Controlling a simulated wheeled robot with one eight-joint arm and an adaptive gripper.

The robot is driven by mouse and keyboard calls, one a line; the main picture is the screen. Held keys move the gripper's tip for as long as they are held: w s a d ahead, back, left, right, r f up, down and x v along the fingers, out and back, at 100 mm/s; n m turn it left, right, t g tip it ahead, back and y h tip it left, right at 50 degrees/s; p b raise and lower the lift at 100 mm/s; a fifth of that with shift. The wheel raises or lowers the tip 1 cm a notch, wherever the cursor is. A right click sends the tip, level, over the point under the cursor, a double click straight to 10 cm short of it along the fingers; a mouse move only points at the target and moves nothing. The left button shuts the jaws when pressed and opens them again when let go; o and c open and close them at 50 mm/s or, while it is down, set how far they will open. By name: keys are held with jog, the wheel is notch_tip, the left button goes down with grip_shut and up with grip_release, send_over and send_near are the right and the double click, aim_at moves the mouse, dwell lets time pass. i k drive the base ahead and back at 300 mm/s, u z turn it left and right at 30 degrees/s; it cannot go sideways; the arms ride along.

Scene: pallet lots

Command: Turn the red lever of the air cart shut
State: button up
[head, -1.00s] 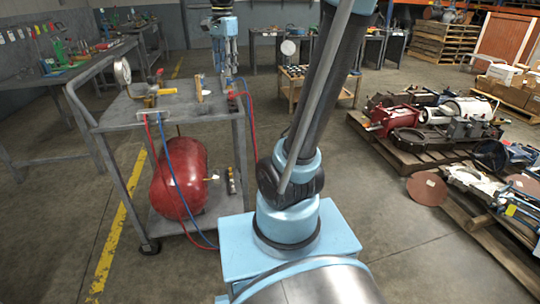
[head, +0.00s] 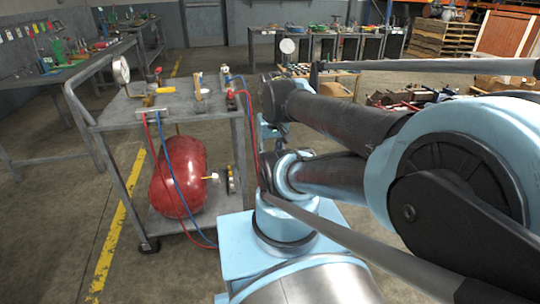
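The air cart (head: 180,117) stands at left, a grey metal trolley with a red tank (head: 182,170) on its lower shelf. Small red parts show on its top: one (head: 158,70) near the back, beside brass fittings, and one (head: 231,97) at the right edge by the red hose. I cannot tell which is the lever, or its angle. My arm is folded across the right half of the view. Its light-blue wrist part shows just right of the cart. My gripper's fingers are hidden or out of view.
A round gauge (head: 121,70) stands on the cart's left. Red and blue hoses (head: 172,165) hang down its front. A workbench (head: 50,85) stands behind at left. Pallets (head: 445,38) are stacked at far right.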

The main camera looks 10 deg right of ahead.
aim_at(159, 70)
jog(key=z, duration=0.1)
jog(key=k, duration=0.4)
jog(key=u, duration=0.65)
jog(key=i, duration=1.15)
jog(key=z, duration=0.6)
